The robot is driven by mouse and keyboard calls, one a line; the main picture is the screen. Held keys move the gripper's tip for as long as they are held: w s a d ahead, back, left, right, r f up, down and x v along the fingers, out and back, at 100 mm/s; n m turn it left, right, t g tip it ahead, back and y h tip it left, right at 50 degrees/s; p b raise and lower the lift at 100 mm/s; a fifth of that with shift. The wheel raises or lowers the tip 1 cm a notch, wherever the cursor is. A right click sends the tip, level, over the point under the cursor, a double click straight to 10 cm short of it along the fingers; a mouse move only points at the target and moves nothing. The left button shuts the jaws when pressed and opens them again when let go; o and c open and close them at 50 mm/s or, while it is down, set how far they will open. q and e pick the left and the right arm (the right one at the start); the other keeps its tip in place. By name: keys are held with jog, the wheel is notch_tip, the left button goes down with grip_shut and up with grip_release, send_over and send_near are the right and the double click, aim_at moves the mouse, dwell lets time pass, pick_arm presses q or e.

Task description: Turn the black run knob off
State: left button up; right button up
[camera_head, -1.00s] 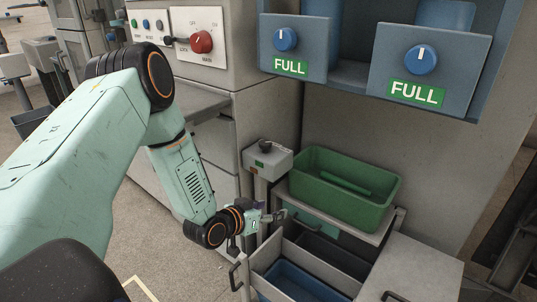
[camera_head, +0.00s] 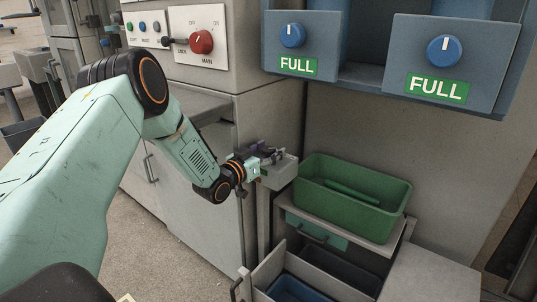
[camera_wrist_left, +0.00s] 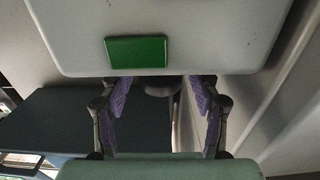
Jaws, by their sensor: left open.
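The black run knob (camera_wrist_left: 160,90) shows in the left wrist view as a dark rounded shape, partly hidden by the edge of its grey box. The grey box (camera_head: 281,173) stands on a post left of the green bin. It carries a green label (camera_wrist_left: 137,51). My left gripper (camera_head: 272,154) is at the top of this box, and it hides the knob in the head view. In the left wrist view its purple-padded fingers (camera_wrist_left: 160,96) are open, one on each side of the knob, with gaps between. My right gripper is not in view.
A green bin (camera_head: 393,221) stands right of the box, with an open drawer (camera_head: 257,283) below. Blue units with blue knobs (camera_head: 445,50) hang above. A grey cabinet panel with a red main switch (camera_head: 201,42) is behind the arm.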

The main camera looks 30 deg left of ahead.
pick_arm(q)
jog(key=shift+w+r, duration=0.1)
jog(key=shift+c, duration=0.3)
jog(key=c, duration=1.1)
jog(key=shift+c, duration=0.2)
jog(key=shift+n+y, duration=0.4)
jog(key=shift+d+n+y, duration=0.1)
jog(key=shift+n+y, duration=0.5)
jog(key=shift+y, duration=0.4)
jog(key=n+g+y, duration=0.1)
jog(key=n+y, duration=0.1)
jog(key=y, duration=0.2)
jog(key=shift+w+n, duration=0.1)
jog(key=shift+n, duration=0.3)
jog(key=shift+n+g+y, duration=0.7)
jog(key=shift+n+y, duration=0.25)
jog(key=shift+y, duration=0.4)
jog(key=shift+n+g+y, duration=0.7)
jog(key=shift+n+y, duration=0.25)
jog(key=shift+y, duration=0.7)
